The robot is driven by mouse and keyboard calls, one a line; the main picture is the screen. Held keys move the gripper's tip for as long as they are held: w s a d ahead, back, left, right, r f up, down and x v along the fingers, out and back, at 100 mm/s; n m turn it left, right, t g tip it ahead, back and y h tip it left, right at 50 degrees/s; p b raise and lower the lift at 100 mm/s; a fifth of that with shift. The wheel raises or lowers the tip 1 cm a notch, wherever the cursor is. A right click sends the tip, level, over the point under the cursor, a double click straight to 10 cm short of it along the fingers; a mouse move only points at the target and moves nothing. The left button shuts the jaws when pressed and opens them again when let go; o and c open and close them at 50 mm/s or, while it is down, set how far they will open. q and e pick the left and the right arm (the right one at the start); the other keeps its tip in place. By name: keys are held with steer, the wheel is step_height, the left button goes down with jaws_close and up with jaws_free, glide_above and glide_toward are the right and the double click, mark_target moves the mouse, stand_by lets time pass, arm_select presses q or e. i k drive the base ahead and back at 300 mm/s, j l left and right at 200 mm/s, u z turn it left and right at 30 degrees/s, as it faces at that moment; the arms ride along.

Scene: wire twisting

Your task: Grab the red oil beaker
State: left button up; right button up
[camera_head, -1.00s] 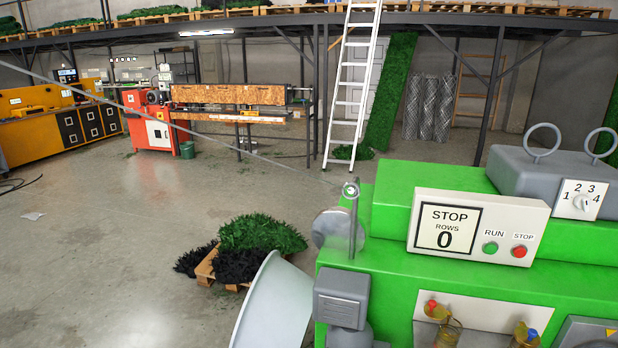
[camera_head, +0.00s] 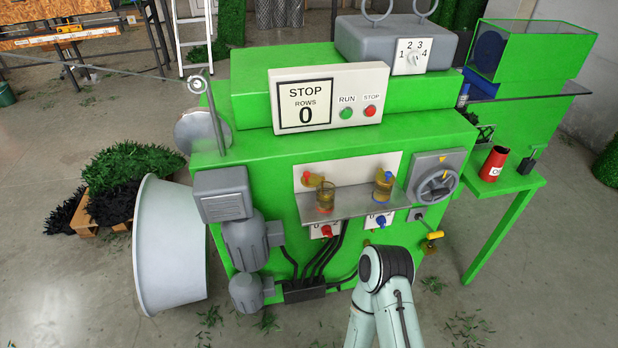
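The red oil beaker (camera_head: 493,163) stands upright on the green side table (camera_head: 530,184) at the right of the machine. It has a dark open top and a white label on its front. A small dark tool-like thing stands just to its right. A pale link of one of my arms, with a dark joint cap, shows at the bottom in front of the machine, well to the left of the beaker and apart from it. Neither of my grippers is in view, so what they hold cannot be seen.
The green machine (camera_head: 260,165) fills the middle, with a control panel (camera_head: 327,98), a shelf with two small glass cups (camera_head: 325,196), a handwheel (camera_head: 437,184) and cables. A large pale drum (camera_head: 165,250) stands at its left. Floor is open right of the side table's leg.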

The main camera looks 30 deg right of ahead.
mark_target(489, 171)
steer(key=z, duration=2.2)
steer(key=i+l+u, duration=0.1)
steer(key=u, duration=1.1)
steer(key=l+u, duration=1.2)
steer(key=l, duration=0.3)
steer(key=k+l+u, duration=0.25)
steer(key=l, duration=0.25)
steer(key=k+l, duration=0.1)
steer(key=l, duration=0.25)
steer(key=k+l, duration=0.1)
steer(key=l, duration=0.3)
steer(key=l+u, duration=0.1)
steer(key=l, duration=0.25)
steer(key=k, duration=0.05)
